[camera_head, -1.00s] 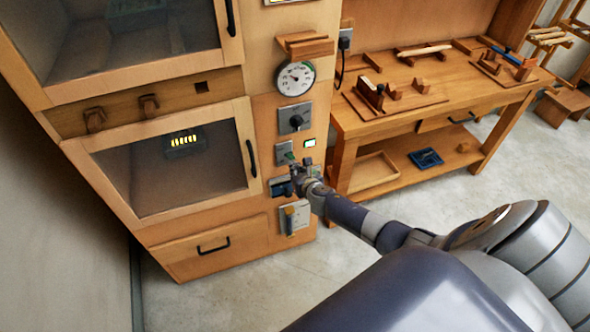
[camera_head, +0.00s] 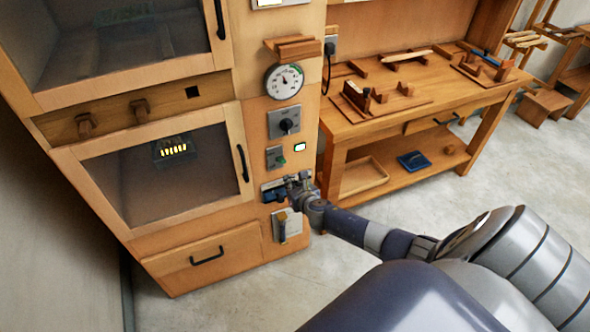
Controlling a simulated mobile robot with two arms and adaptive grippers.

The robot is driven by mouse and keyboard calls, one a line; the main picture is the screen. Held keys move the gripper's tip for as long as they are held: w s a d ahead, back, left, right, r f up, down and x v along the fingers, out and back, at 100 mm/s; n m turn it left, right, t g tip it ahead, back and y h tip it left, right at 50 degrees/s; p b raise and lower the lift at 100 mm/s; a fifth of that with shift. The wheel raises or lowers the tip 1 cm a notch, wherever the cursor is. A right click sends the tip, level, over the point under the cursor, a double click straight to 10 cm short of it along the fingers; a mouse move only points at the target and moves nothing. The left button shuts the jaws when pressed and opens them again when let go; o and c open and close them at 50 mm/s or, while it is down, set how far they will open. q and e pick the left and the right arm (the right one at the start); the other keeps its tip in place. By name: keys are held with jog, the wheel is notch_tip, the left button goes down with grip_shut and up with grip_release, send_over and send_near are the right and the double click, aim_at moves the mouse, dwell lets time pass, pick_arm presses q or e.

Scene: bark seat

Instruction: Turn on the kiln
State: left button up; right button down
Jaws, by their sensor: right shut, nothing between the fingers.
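The kiln is a tall wooden cabinet (camera_head: 130,128) with two dark-windowed doors and a control strip down its right side. My right gripper (camera_head: 296,180) is shut and empty, in front of the strip below the green switch, next to the blue part. I cannot tell whether it touches anything. My left gripper is out of view.
A yellow-lit block (camera_head: 174,149) shows behind the lower door's window. A wooden workbench (camera_head: 400,115) with wooden pieces and a blue tray (camera_head: 413,161) on its shelf stands right of the kiln. A lower drawer (camera_head: 205,256) is shut. The floor in front is clear.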

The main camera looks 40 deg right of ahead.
pick_arm(q)
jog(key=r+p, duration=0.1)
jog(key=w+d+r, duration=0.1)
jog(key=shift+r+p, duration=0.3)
jog(key=shift+p, duration=0.05)
pick_arm(e)
jog(key=s+r, duration=0.5)
jog(key=shift+a+r, duration=0.2)
jog(key=shift+a, duration=0.2)
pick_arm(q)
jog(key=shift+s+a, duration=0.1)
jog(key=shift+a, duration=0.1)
